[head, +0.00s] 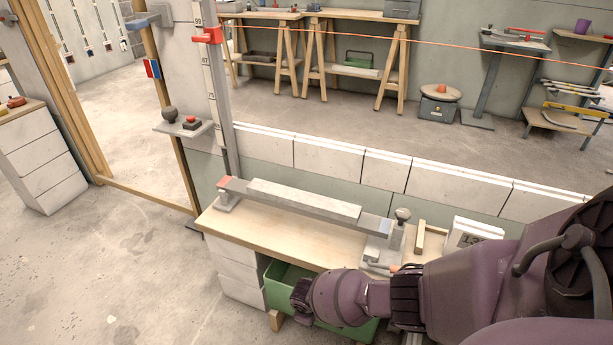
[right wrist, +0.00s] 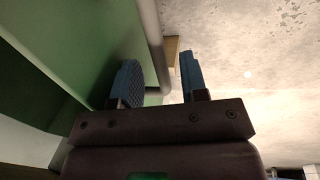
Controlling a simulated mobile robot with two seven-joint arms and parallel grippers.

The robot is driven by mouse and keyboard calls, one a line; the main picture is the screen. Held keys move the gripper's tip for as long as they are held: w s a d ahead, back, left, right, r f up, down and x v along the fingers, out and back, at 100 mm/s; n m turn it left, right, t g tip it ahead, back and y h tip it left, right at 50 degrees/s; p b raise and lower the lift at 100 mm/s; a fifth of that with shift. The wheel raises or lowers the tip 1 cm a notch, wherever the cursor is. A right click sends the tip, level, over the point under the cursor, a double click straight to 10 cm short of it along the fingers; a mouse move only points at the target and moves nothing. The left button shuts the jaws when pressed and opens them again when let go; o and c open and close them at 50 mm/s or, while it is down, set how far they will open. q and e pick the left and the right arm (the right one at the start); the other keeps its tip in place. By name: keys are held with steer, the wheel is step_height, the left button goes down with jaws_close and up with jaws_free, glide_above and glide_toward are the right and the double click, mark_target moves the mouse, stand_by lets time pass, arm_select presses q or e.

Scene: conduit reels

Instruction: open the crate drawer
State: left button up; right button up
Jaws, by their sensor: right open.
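The green crate drawer (head: 284,279) sits low under the wooden workbench, at the lower middle of the head view. My right arm crosses in front of it and hides much of its front. In the right wrist view the crate's green wall (right wrist: 95,45) fills the left side. My right gripper (right wrist: 160,72) is open, with two blue-padded fingers. A pale grey bar or rim (right wrist: 151,35) along the green wall runs down into the gap between the fingers; I cannot tell whether they touch it. My left gripper is in neither view.
The workbench (head: 245,235) holds a long grey bar fixture (head: 300,205) and a small display (head: 475,237). White blocks (head: 238,290) support its left end. The concrete floor (head: 130,270) to the left is clear. A low white wall (head: 330,157) stands behind.

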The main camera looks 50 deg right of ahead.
steer(key=shift+w, duration=0.1)
jaws_close()
stand_by(0.3)
arm_select(q)
steer(key=p, duration=0.2)
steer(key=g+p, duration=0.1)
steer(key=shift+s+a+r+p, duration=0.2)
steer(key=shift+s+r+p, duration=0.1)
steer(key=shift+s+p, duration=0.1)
arm_select(e)
steer(key=s+a, duration=0.4)
steer(key=a, duration=0.6)
steer(key=s+a, duration=0.5)
steer(key=a, duration=0.6)
steer(key=shift+f, duration=0.1)
jaws_free()
